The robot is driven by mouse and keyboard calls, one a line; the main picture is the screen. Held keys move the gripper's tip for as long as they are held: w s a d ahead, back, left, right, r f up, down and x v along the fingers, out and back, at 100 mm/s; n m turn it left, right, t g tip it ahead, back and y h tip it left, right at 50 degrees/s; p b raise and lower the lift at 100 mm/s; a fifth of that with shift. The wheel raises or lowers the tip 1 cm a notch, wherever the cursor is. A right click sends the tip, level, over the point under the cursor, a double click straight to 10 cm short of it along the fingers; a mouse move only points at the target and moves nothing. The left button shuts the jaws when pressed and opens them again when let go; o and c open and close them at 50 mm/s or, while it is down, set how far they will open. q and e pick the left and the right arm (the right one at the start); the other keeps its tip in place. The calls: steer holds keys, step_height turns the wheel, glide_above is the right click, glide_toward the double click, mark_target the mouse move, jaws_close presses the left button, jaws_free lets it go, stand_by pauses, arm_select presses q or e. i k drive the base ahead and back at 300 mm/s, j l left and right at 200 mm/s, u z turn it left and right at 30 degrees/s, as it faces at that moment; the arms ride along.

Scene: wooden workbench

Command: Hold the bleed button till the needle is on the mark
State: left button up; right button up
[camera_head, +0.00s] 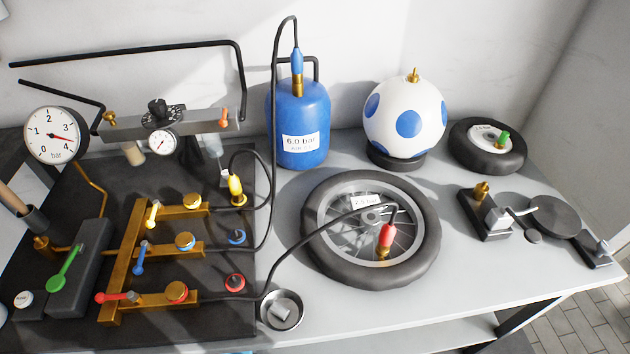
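A round white gauge (56,136) marked in bar stands at the left. Its red needle points right and slightly down, past the 3; I cannot make out a separate mark on the dial. A small round white button (23,299) with unreadable print sits at the panel's lower left, beside a dark block with a green lever (64,268). A spoked wheel (432,240) lies flat on the bench, with a tag that seems to read 2.5 bar and a red connector (387,236) with a black hose at its valve. Neither gripper is in view.
A brass manifold (128,262) carries yellow, blue and red levers. A blue 6.0 bar tank (300,115), a blue-spotted ball (428,103), a small tyre (488,160) and a metal dish (291,318) stand on the bench. Black hoses cross the middle.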

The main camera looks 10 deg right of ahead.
mark_target(25, 299)
steer(key=u, duration=1.45)
